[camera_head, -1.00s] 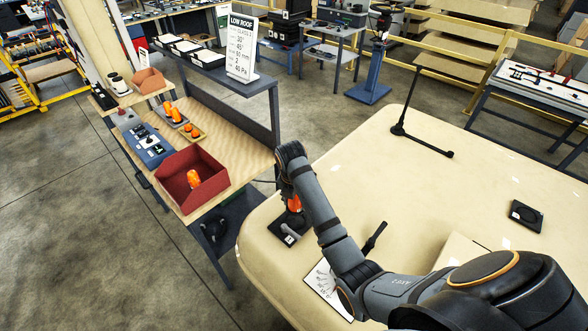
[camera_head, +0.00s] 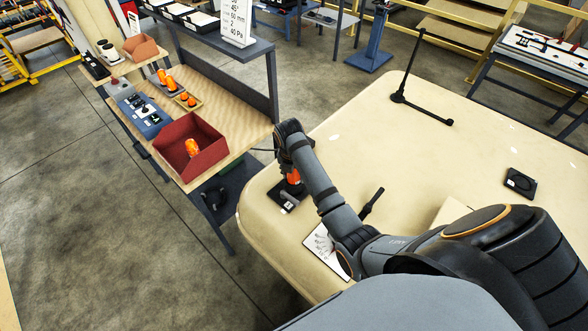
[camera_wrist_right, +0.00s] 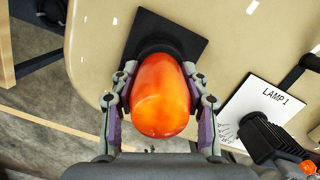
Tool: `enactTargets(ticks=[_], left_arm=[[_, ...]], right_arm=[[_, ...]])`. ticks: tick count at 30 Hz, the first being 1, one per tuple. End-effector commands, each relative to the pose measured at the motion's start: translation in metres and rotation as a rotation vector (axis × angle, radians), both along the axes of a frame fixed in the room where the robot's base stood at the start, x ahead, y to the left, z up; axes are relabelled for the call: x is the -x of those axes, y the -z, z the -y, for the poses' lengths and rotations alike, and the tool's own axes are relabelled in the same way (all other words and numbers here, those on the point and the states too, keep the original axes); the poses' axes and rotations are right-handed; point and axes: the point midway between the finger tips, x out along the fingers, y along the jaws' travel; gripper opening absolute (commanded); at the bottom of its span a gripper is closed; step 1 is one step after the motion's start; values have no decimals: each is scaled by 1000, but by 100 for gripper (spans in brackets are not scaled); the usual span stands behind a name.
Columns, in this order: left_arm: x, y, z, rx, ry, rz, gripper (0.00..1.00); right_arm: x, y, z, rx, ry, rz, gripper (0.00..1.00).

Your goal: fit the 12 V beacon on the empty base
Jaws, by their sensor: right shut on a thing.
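My right gripper (camera_wrist_right: 160,105) is shut around an orange beacon (camera_wrist_right: 160,88), with one finger on each side. The beacon is over a square black base (camera_wrist_right: 200,42) near the corner of the cream roof; whether it is fully seated cannot be told. In the head view my right arm comes down from the right, and the orange beacon (camera_head: 293,177) and black base (camera_head: 282,201) show partly below the wrist. A white LAMP 1 card (camera_wrist_right: 260,95) lies to the right of the base in the wrist view. My left gripper is not in view.
The red bin (camera_head: 176,161) on the side bench holds an orange beacon (camera_head: 192,147). More orange beacons (camera_head: 166,80) stand farther back. Another black base (camera_head: 520,183) lies on the roof's right side. A black antenna (camera_head: 408,85) stands at the roof's far edge.

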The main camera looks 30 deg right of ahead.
Motion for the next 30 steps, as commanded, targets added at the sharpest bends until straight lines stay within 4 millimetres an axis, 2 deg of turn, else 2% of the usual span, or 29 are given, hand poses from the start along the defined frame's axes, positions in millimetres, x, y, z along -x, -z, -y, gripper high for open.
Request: enactTargets(ticks=[6, 8, 20, 30], left_arm=[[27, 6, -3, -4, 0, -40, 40], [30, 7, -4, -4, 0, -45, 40], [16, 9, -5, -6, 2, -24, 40], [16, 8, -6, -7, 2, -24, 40]], right_arm=[[0, 19, 0, 0, 0, 0, 9], [0, 23, 0, 0, 0, 0, 9], [0, 33, 0, 0, 0, 0, 9], [0, 33, 0, 1, 0, 1, 9]])
